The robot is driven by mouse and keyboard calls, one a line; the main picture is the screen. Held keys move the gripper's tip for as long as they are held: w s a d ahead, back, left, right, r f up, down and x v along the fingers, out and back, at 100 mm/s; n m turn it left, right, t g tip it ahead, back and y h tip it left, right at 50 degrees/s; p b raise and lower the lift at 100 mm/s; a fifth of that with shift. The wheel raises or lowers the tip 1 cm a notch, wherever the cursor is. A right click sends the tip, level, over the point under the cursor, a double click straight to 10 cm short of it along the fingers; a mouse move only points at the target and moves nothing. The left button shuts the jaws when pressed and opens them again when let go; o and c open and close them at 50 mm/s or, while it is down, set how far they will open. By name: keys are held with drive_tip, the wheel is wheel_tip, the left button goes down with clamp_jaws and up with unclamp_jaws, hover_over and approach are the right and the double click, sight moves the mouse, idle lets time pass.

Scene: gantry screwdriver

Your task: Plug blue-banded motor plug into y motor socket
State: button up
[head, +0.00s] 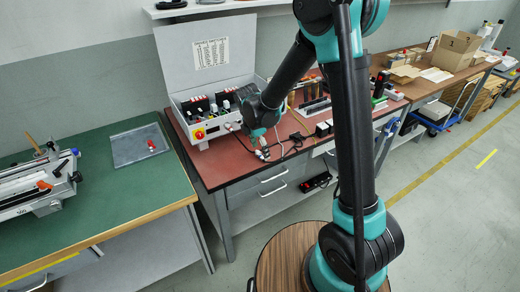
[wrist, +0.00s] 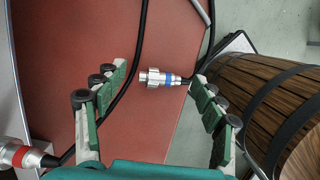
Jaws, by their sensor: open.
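The blue-banded motor plug (wrist: 166,79) is a silver connector with a blue ring and a black cable at its right end. In the wrist view it lies sideways, ahead of my gripper and between the lines of its fingers. My gripper (wrist: 158,78) is open with green finger pads, and neither finger clearly touches the plug. In the head view my gripper (head: 262,152) is low over the front edge of the red-topped bench. The open control box (head: 224,88) stands behind it. I cannot make out the y motor socket; my arm covers part of the box front.
A red-banded plug (wrist: 18,153) lies at the lower left of the wrist view. Black cables (wrist: 128,82) run across the red bench top (wrist: 165,25). A green-topped bench (head: 105,190) stands at left, and a cardboard box (head: 457,48) sits far right.

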wheel_tip(320, 180, up, 12)
drive_tip(key=s+a+f, duration=0.1)
drive_tip(key=a, duration=0.1)
drive_tip(key=s+d+f+m+t+y, duration=0.1)
drive_tip(key=s+d+f+m, duration=0.2)
drive_tip(key=s+d+m, duration=0.5)
drive_tip(key=s+d+f+m+t, duration=0.2)
drive_tip(key=s+d+m, duration=0.7)
drive_tip(key=d+m, duration=0.7)
drive_tip(key=shift+s+d+f+m+y, duration=0.25)
drive_tip(key=shift+d+f+m+y, duration=0.25)
drive_tip(key=shift+f, duration=0.4)
